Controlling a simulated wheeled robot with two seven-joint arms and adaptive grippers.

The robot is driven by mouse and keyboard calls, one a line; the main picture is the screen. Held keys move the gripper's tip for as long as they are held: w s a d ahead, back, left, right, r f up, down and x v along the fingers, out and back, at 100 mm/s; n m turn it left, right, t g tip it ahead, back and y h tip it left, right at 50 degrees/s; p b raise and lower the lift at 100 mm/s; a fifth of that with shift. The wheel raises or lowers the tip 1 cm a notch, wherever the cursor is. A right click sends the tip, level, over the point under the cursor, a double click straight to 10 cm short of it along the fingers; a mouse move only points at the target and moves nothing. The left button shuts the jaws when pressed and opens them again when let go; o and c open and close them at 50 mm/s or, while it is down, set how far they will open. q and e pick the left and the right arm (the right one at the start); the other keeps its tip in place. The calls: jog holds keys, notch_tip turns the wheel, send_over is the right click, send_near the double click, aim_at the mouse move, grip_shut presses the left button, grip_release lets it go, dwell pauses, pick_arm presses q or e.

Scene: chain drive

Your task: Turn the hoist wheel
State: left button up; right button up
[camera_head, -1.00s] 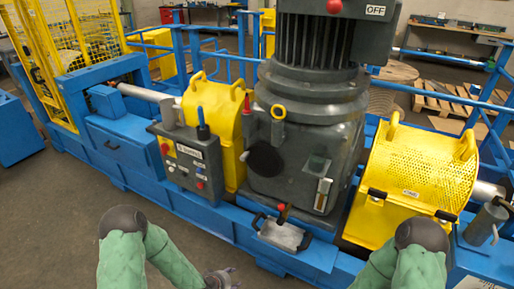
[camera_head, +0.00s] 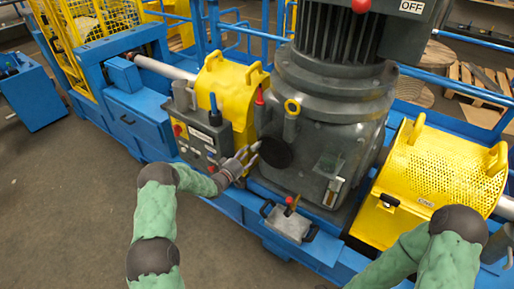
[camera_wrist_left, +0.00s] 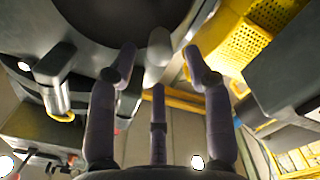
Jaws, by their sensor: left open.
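A dark round wheel (camera_head: 276,153) sits on the front of the big grey motor housing (camera_head: 325,130); it fits the hoist wheel. My left gripper (camera_head: 252,154) is just left of it, with its fingers pointing at its left edge. In the left wrist view the wheel's dark disc (camera_wrist_left: 120,14) fills the top. A pale rounded handle (camera_wrist_left: 158,48) stands out from it between the tips of my open left fingers (camera_wrist_left: 158,70). I cannot tell whether any finger touches the handle. My right arm comes in at the lower right; its gripper is out of view.
A control panel (camera_head: 198,142) with knobs and a blue-tipped lever stands left of the wheel, close to my left forearm. A metal box with a red-knobbed lever (camera_head: 290,218) is below. Yellow guards (camera_head: 435,180) flank the motor.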

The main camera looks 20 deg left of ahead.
aim_at(256, 147)
pick_arm(q)
jog(key=b+x, duration=0.1)
jog(key=x, duration=0.5)
jog(key=shift+w, duration=0.25)
jog(key=shift+d, duration=0.1)
grip_shut()
